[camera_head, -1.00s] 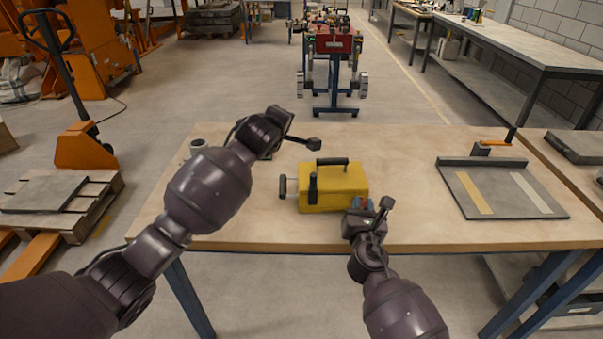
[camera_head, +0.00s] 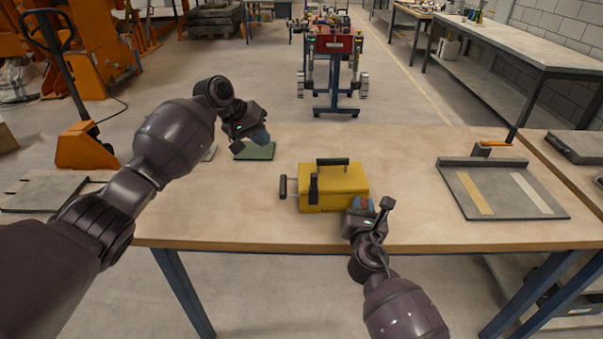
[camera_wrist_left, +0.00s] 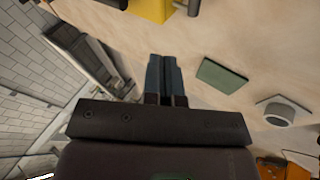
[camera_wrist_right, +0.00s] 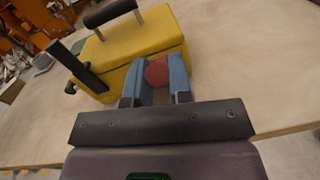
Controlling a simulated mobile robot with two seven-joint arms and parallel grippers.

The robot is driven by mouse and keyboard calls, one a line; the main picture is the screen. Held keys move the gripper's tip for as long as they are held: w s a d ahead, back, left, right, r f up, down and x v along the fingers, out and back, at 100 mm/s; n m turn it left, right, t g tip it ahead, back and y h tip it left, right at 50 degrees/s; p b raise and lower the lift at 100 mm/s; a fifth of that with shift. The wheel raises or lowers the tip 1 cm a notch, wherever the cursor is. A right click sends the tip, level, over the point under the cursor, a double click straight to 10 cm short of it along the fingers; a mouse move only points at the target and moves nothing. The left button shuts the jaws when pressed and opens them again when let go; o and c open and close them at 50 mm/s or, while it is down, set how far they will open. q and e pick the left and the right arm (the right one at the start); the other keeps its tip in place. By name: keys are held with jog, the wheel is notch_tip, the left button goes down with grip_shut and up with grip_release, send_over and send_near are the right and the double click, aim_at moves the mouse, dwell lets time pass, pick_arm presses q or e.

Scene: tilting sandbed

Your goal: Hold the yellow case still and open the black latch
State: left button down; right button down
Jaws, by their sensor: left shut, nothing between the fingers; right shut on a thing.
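The yellow case (camera_head: 340,190) stands upright on the table, with a black top handle (camera_head: 332,161) and an upright black bar, apparently the latch (camera_head: 313,187), against its front left. A black grip (camera_head: 283,187) sticks out from its left side. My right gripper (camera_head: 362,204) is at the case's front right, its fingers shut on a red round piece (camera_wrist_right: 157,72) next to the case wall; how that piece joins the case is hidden. My left gripper (camera_head: 262,136) is shut and empty above the table, behind and left of the case, apart from it. The case's edge shows in the left wrist view (camera_wrist_left: 150,8).
A green pad (camera_head: 255,151) lies on the table below my left gripper. A cup-like round thing (camera_wrist_left: 278,113) on a light plate is near it. A grey tray with two strips (camera_head: 503,192) lies at the right. Table between case and tray is clear.

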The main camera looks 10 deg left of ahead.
pick_arm(q)
jog(key=shift+s+d+f+m+g+h, duration=0.15)
jog(key=shift+s+m+g, duration=0.25)
jog(key=shift+m, duration=0.6)
jog(key=shift+s+d+m+g+h, duration=0.15)
jog(key=shift+s+m+g+h, duration=0.2)
jog(key=shift+m, duration=0.65)
jog(key=shift+s+d+f+m+g, duration=0.2)
jog(key=shift+s+m, duration=0.25)
jog(key=shift+m, duration=0.55)
jog(key=shift+r, duration=0.15)
send_near(314, 188)
jog(key=shift+w+d+f, duration=0.4)
jog(key=shift+w+f, duration=0.1)
jog(key=shift+f, duration=0.3)
jog(key=shift+w+d+f, duration=0.4)
jog(key=shift+w+f, duration=0.15)
jog(key=shift+f, duration=0.25)
jog(key=shift+w+d+f, duration=0.45)
jog(key=shift+w+f, duration=0.05)
jog(key=shift+f, duration=0.35)
